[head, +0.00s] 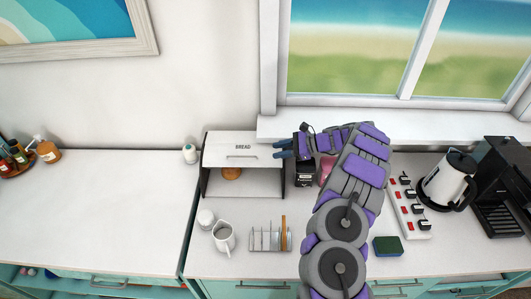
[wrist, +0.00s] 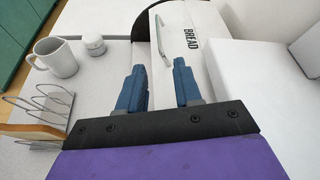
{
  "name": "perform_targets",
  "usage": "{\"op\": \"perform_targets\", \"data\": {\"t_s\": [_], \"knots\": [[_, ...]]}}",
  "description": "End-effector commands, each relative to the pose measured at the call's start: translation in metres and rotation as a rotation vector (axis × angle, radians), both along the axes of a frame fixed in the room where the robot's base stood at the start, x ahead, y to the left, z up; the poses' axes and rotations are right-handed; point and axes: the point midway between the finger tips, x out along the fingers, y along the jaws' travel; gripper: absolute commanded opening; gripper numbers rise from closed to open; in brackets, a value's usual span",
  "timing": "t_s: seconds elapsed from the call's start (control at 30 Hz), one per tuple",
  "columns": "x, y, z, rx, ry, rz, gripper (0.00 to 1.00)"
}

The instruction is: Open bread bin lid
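The bread bin (head: 204,178) stands on the counter against the wall, with dark side panels. Its white lid (head: 222,149), marked BREAD and with a bar handle, is up at the top. The front below it is open and shows a brown loaf (head: 231,173) inside. In the wrist view the lid (wrist: 200,55) and its handle (wrist: 161,38) lie beyond the fingers. My gripper (head: 282,149) is at the right side of the bin, pointing left at lid height. In the wrist view its blue fingers (wrist: 160,85) are apart with nothing held. I cannot tell whether they touch the lid.
A mug (head: 223,238), a small white jar (head: 206,218) and a toast rack (head: 265,239) stand in front of the bin. A black canister (head: 304,172) is close under my wrist. A kettle (head: 447,182) stands at right. The left counter is mostly clear.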

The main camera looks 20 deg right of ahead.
Motion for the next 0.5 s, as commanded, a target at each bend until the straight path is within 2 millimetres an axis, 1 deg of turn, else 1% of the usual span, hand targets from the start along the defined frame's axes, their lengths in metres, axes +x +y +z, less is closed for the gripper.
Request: {"op": "perform_targets", "data": {"t_s": [0.03,0.1,0.2,0.33,0.5], "knots": [[-0.003,-0.008,0.003,-0.001,-0.001,-0.002,0.34],[-0.006,-0.015,0.006,-0.001,0.0,-0.001,0.34],[-0.01,-0.022,0.01,0.001,-0.001,-0.001,0.34],[-0.011,-0.026,0.012,0.0,0.0,0.0,0.34],[-0.012,-0.026,0.012,0.0,0.0,0.001,0.34]]}}
